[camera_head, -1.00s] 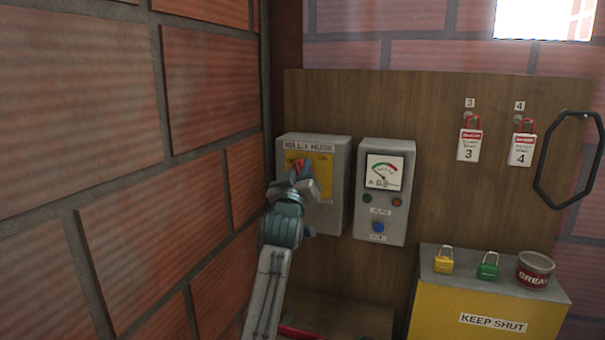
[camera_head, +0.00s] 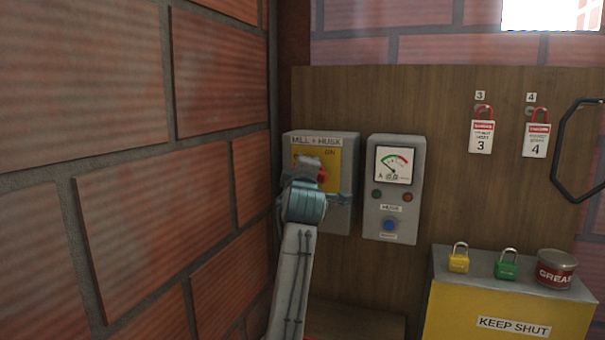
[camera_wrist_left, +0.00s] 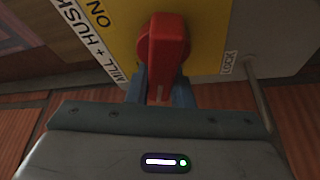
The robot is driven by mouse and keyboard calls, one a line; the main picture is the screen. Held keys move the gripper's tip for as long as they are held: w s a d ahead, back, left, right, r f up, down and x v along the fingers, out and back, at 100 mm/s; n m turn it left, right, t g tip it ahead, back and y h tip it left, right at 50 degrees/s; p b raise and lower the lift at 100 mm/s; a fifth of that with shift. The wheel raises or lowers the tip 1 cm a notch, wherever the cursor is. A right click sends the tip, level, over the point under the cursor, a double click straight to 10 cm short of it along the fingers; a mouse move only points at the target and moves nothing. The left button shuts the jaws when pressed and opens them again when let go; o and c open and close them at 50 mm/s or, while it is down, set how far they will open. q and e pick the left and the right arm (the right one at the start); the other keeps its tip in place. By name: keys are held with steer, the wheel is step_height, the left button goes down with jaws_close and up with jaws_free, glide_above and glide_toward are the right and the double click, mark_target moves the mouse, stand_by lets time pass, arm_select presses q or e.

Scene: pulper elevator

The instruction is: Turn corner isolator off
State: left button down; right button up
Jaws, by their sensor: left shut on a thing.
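The corner isolator is a grey box (camera_head: 343,214) marked MILL + HUSK, with a yellow plate (camera_head: 347,162) lettered ON at upper right. Its red rotary handle (camera_head: 322,176) is mostly hidden behind my gripper in the head view. The left wrist view shows the handle (camera_wrist_left: 163,48) clearly against the yellow plate. My left gripper (camera_head: 308,172) is at the front of the box. Its fingers (camera_wrist_left: 161,92) are shut on the red handle, one on each side. A LOCK label (camera_wrist_left: 229,63) sits beside the plate. My right gripper is not in view.
A grey meter box (camera_head: 394,210) stands close to the right of the isolator. A brick wall (camera_head: 120,180) is close on the left. A yellow cabinet (camera_head: 465,305) with padlocks and a grease tin (camera_head: 555,268) stands lower right. Red tagged padlocks (camera_head: 483,135) hang on the board.

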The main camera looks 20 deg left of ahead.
arm_select(q)
steer(key=shift+f+n+g, duration=0.25)
steer(key=shift+n+g, duration=0.15)
steer(key=shift+n, duration=0.7)
steer(key=shift+f+n, duration=0.1)
steer(key=shift+n, duration=0.4)
steer(key=shift+f, duration=0.1)
steer(key=c, duration=1.3)
jaws_free()
